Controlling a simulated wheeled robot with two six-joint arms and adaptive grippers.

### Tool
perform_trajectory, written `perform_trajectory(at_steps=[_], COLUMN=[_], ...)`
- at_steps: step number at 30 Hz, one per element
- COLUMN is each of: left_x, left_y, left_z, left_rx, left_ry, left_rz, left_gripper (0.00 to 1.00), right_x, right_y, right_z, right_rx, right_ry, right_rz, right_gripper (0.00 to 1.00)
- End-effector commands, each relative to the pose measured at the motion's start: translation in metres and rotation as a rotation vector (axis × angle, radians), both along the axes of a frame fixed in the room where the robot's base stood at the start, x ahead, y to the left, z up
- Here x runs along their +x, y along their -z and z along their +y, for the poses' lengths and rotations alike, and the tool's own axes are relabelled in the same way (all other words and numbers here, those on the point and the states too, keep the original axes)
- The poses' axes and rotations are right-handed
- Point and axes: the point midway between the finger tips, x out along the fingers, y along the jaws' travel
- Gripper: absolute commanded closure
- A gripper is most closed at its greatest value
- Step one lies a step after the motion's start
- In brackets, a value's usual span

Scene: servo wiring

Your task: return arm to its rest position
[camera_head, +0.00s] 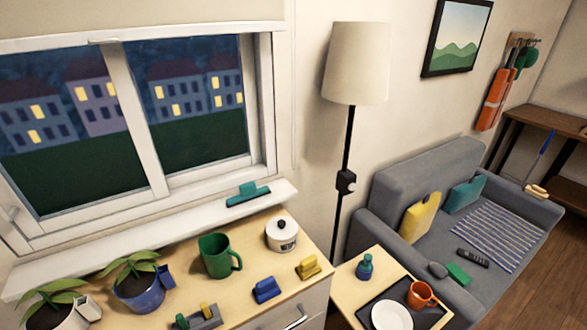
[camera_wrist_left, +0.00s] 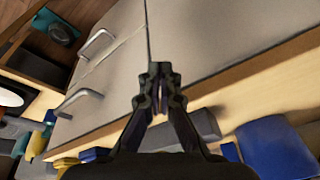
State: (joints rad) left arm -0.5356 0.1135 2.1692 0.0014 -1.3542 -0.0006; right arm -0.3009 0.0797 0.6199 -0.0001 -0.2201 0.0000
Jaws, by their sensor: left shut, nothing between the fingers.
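My left gripper (camera_wrist_left: 160,80) shows in the left wrist view, with its two dark fingers closed together and nothing between them. It is in front of the pale cabinet front (camera_wrist_left: 205,45), and a gap to that front cannot be judged. Neither arm shows in the head view, so the arm's overall pose is hidden. My right gripper is in no view.
The wooden cabinet top (camera_head: 240,295) holds potted plants, a green mug (camera_head: 216,256), a white lidded jar (camera_head: 282,235), and blue and yellow blocks. Drawer handles (camera_wrist_left: 97,43) stick out from the cabinet. A side table with a tray (camera_head: 432,318) stands right of it.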

Motion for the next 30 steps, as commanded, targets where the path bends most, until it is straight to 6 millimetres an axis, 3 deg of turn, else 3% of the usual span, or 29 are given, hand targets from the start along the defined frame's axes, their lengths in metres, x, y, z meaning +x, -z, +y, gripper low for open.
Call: perform_trajectory(at_steps=[1, 5, 8, 12, 15, 18, 21, 24, 30], left_x=[-0.001, -0.009, -0.031, -0.086, -0.134, -0.176, -0.205, -0.218, -0.221], left_y=[0.025, 0.096, 0.161, 0.247, 0.291, 0.317, 0.330, 0.334, 0.335], left_z=[0.003, 0.010, 0.017, 0.025, 0.028, 0.029, 0.029, 0.029, 0.030], left_rx=[0.000, -0.001, -0.002, -0.005, -0.008, -0.011, -0.013, -0.013, -0.013], left_ry=[-0.004, -0.013, -0.022, -0.034, -0.041, -0.046, -0.049, -0.050, -0.050], left_rz=[0.016, 0.042, 0.071, 0.114, 0.140, 0.160, 0.171, 0.175, 0.176], left_gripper=[1.00, 1.00, 1.00, 1.00, 1.00, 1.00, 1.00, 1.00, 1.00], right_x=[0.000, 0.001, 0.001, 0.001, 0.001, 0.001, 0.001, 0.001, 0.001], right_y=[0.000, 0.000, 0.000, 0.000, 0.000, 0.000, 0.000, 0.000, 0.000], right_z=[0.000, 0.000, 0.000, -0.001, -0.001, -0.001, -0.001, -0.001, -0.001], right_rx=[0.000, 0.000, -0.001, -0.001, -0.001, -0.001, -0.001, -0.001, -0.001], right_ry=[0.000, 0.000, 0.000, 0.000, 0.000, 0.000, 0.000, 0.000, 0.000], right_rz=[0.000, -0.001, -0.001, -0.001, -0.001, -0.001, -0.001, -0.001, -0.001], right_gripper=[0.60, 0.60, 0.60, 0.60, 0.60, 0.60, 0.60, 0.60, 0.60])
